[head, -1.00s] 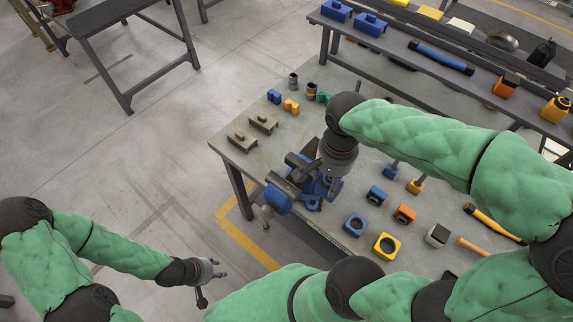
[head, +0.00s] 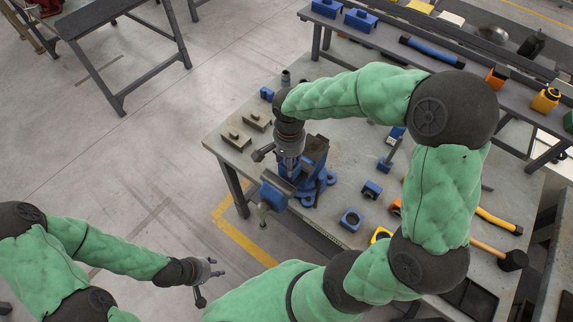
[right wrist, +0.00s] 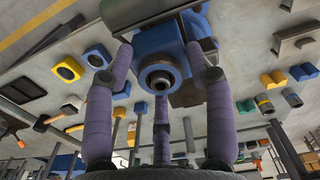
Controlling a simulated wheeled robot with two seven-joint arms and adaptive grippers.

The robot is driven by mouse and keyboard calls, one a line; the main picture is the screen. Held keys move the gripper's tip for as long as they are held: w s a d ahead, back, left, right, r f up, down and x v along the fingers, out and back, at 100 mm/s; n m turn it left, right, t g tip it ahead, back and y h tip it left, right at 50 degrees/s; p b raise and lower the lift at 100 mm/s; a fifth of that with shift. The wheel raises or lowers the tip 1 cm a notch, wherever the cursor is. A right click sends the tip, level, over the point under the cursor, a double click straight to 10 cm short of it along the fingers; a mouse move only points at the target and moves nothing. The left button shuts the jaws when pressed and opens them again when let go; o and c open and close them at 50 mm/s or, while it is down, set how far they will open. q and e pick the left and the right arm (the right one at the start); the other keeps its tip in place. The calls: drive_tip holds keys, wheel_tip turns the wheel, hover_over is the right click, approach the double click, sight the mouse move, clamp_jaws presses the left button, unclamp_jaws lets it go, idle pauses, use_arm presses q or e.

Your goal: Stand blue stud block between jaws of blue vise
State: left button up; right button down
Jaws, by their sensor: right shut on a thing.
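The blue vise (head: 275,197) is fixed at the near left edge of the workbench. Its grey jaws and blue body lie under my right gripper (head: 289,167), which points down over the jaw area. In the right wrist view, my right gripper (right wrist: 160,75) has its purple fingers closed on the sides of the blue stud block (right wrist: 152,42), its round stud facing the palm. The vise shows behind the block there. In the head view the gripper mostly hides the block, and I cannot tell whether it touches the jaws. My left gripper (head: 212,273) is open and empty, off the bench at the lower left.
Two grey-brown blocks (head: 236,139) with knobs stand left of the vise. A blue ring block (head: 350,219), a small blue block (head: 371,189) and a hammer (head: 512,260) lie to the right. A raised shelf (head: 400,47) runs along the back.

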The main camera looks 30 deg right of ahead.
drive_tip(key=shift+w+a+f, duration=0.1)
drive_tip(key=shift+w+f, duration=0.4)
drive_tip(key=shift+f, duration=0.25)
wheel_tip(320, 180, down, 2)
drive_tip(key=shift+f, duration=0.25)
drive_tip(key=shift+f, duration=0.3)
drive_tip(key=shift+s+f+b, duration=0.1)
drive_tip(key=shift+b, duration=0.25)
